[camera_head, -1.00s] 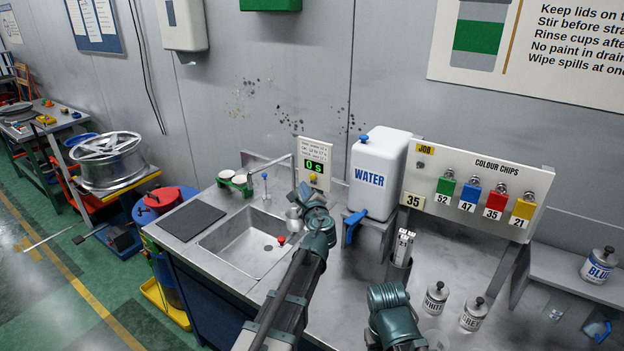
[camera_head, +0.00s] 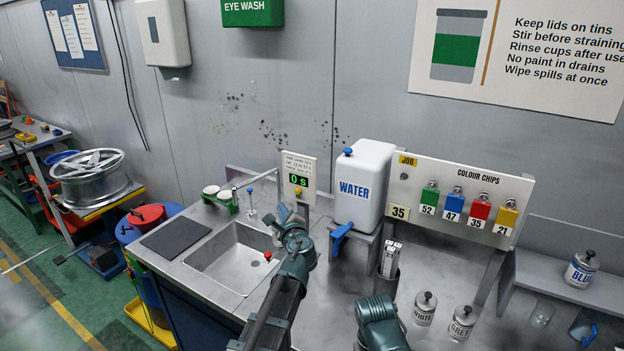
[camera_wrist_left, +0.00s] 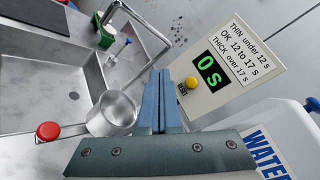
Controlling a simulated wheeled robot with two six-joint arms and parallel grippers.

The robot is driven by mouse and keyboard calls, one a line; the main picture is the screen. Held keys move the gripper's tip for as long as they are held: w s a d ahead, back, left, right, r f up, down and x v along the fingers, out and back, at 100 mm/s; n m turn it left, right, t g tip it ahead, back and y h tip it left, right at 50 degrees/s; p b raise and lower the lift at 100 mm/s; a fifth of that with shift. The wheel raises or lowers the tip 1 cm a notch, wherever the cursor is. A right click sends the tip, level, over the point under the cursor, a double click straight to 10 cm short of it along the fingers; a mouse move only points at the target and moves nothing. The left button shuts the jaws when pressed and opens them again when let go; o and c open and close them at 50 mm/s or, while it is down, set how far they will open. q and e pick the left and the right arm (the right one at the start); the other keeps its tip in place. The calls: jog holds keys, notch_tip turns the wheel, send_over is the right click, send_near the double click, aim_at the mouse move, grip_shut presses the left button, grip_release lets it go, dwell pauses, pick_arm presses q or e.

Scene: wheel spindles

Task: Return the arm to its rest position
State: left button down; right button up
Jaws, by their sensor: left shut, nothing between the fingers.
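My left arm reaches up from the bottom of the head view. Its gripper (camera_head: 291,221) is at the back right of the sink, in front of the timer (camera_head: 298,180). In the left wrist view, the two blue fingers (camera_wrist_left: 159,80) are shut together with nothing between them. Their tips point toward the timer panel (camera_wrist_left: 225,75), which reads 0 s and has a yellow button. They look apart from a metal cup (camera_wrist_left: 115,112) with a red-ended handle, left of them. Part of my right arm shows at the bottom of the head view; its gripper does not.
The sink (camera_head: 236,257) lies left of the arm. A dark mat (camera_head: 175,238) lies left of the sink.

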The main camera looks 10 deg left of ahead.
pick_arm(q)
jog(key=s+a+f+n+g+h, duration=0.25)
jog(key=s+f+n+g, duration=0.75)
jog(key=s+f+n, duration=0.7)
jog(key=s+d+f+g+h, duration=0.3)
jog(key=s+d+g+h, duration=0.1)
jog(key=s+d, duration=1.2)
jog(key=d+g, duration=0.1)
jog(key=d, duration=0.2)
jog(key=shift+s+d, duration=0.15)
jog(key=shift+s, duration=0.15)
